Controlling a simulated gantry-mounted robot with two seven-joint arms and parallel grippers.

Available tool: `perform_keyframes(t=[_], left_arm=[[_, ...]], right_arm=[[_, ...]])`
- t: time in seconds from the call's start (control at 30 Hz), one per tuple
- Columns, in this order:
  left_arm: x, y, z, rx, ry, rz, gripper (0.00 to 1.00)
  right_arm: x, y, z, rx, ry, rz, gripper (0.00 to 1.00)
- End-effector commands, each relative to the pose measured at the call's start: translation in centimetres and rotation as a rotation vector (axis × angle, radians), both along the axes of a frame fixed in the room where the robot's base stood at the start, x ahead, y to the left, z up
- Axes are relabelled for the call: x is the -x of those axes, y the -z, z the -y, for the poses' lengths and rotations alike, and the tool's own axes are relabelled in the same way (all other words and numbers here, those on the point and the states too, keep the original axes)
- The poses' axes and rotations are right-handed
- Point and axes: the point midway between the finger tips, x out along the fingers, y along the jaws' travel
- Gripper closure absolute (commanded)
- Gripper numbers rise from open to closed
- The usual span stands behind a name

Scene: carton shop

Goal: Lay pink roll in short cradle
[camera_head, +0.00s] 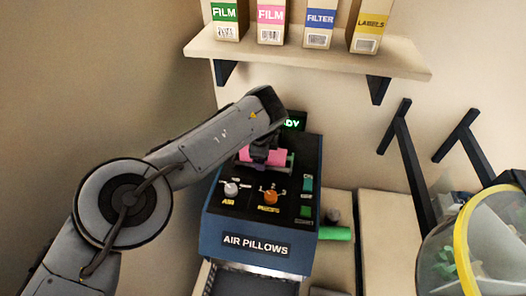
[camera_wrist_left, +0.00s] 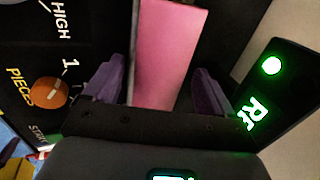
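The pink roll (camera_head: 247,155) is at the top of the blue air-pillow machine (camera_head: 217,222). A grey-green edge (camera_head: 290,161), perhaps part of a cradle, shows at the roll's right end. I cannot tell whether the roll rests on it. My right gripper is not in view.
A lit green display (camera_head: 293,124) stands behind the roll. Knobs, including an orange one (camera_head: 270,197), are on the panel in front. A green cylinder (camera_head: 336,233) lies right of the machine. A shelf (camera_head: 310,57) with cartons hangs above. A yellow-rimmed clear bin (camera_head: 462,245) stands at right.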

Motion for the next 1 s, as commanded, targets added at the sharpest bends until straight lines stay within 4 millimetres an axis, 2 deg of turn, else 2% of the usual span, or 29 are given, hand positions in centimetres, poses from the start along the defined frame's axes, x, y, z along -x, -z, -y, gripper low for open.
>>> perform_keyframes(t=[0.27, 0.43, 0.47, 1.0], left_arm=[[0.0, -0.2, 0.0, 0.0, 0.0, 0.001, 0.15], [-0.1, -1.7, 0.0, -0.002, 0.001, 0.004, 0.15], [0.0, -1.7, -0.1, 0.0, 0.001, 0.003, 0.15], [3.0, -10.6, -0.5, 0.001, 0.001, 0.003, 0.15]], right_arm=[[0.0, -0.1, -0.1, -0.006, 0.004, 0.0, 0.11], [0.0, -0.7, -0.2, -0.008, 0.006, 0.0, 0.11], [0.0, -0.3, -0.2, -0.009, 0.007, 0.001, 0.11], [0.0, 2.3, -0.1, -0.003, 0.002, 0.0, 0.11]])
